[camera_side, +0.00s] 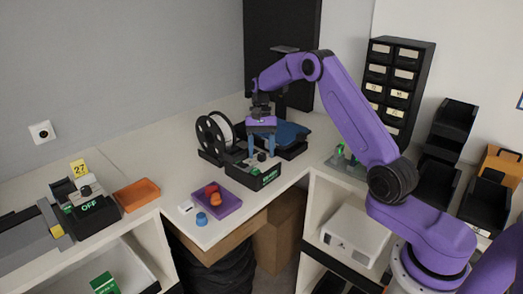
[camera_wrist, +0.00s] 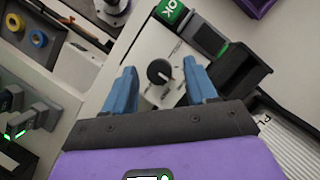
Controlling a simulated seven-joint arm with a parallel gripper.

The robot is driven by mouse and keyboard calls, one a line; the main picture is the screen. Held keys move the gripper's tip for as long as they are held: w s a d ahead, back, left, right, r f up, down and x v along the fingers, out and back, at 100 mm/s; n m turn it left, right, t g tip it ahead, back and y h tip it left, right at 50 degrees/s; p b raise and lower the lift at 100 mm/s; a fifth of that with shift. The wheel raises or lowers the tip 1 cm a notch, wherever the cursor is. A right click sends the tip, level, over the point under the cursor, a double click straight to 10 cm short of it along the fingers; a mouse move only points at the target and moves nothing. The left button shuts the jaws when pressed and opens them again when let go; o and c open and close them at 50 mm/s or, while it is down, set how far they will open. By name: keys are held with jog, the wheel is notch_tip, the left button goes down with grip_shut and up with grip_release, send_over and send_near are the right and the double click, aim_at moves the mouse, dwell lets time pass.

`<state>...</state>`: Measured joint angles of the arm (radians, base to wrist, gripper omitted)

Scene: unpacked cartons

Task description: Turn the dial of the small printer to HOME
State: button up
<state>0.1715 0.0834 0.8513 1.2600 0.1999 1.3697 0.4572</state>
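The small printer (camera_side: 266,172) stands on the bench under my gripper, its front showing a green-lit display. In the wrist view its pale top panel (camera_wrist: 150,48) carries a round black dial (camera_wrist: 160,71) with a small pointer mark. I cannot read any HOME label. My gripper (camera_side: 262,152) points down over the printer, its blue fingers apart. In the wrist view the open gripper (camera_wrist: 163,82) has one finger on each side of the dial, with visible gaps. I cannot tell how far the fingertips are above the panel.
A black spool holder (camera_side: 213,138) stands left of the printer. A purple tray (camera_side: 222,203) with red and orange pieces lies in front, beside a blue round piece (camera_side: 201,219). An orange tray (camera_side: 137,194) and another device with a green display (camera_side: 91,208) are farther left.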

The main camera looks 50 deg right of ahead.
jog(key=v, duration=1.2)
dwell(0.4)
jog(key=shift+a, duration=0.1)
jog(key=s+a+r+n+h, duration=0.1)
jog(key=s+a+n, duration=0.5)
jog(key=a, duration=0.4)
jog(key=s+a+r+n+h, duration=0.2)
jog(key=s+a+n, duration=0.2)
jog(key=s+a, duration=0.45)
jog(key=s+f+n+t, duration=0.1)
jog(key=s+f+n, duration=0.2)
jog(key=s, duration=1)
jog(key=s+d+f+n+t, duration=0.1)
jog(key=s+f+n+t, duration=0.1)
jog(key=s+n, duration=0.6)
jog(key=s+f, duration=0.1)
jog(key=s, duration=0.4)
jog(key=shift+s+f+n, duration=0.15)
jog(key=shift+s+n, duration=0.15)
jog(key=shift+s, duration=0.05)
